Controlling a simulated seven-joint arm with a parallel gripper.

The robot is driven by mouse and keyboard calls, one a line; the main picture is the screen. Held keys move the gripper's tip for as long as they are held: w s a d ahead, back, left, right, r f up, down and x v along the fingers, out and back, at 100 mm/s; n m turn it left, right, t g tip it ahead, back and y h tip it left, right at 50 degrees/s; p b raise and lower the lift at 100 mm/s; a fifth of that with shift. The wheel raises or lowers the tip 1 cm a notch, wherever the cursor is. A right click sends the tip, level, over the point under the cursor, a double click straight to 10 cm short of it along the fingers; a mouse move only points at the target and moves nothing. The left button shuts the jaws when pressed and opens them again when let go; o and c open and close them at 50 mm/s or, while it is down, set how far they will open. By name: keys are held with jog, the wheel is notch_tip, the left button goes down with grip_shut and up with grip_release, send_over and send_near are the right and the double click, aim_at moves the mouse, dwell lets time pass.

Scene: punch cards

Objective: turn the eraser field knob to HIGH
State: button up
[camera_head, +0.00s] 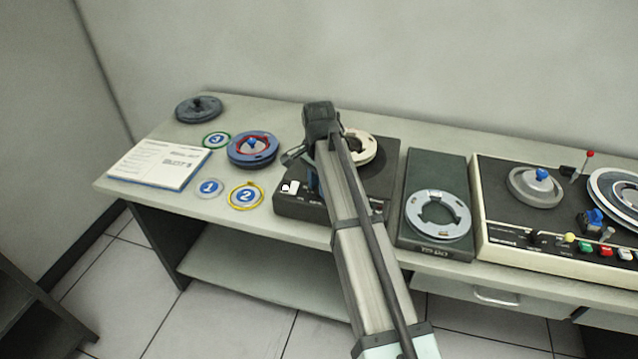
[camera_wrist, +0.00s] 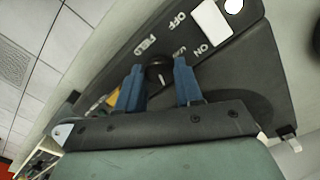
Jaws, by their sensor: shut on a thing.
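The eraser is a dark box (camera_head: 287,208) on the bench in the head view, partly hidden behind my arm. In the wrist view its dark panel (camera_wrist: 200,50) carries the words FIELD, OFF and ON beside a white switch (camera_wrist: 213,20). The field knob (camera_wrist: 157,72) is small, round and black with a pale pointer mark. My gripper (camera_wrist: 158,84) has its two blue fingers on either side of the knob, shut on it. The HIGH mark cannot be made out. In the head view my arm hides the knob.
A dark unit with a grey ring (camera_head: 411,214) stands right of the eraser, then a tape machine (camera_head: 505,235). Left are a blue-red reel (camera_head: 238,151), numbered rings, a booklet (camera_head: 150,167) and a dark reel (camera_head: 185,112). A pale reel (camera_head: 365,148) lies on the eraser.

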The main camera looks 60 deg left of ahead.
jog(key=shift+m, duration=0.7)
jog(key=o, duration=1)
jog(key=shift+o, duration=0.2)
jog(key=shift+r, duration=0.1)
notch_tip(320, 180, up, 14)
dwell(0.4)
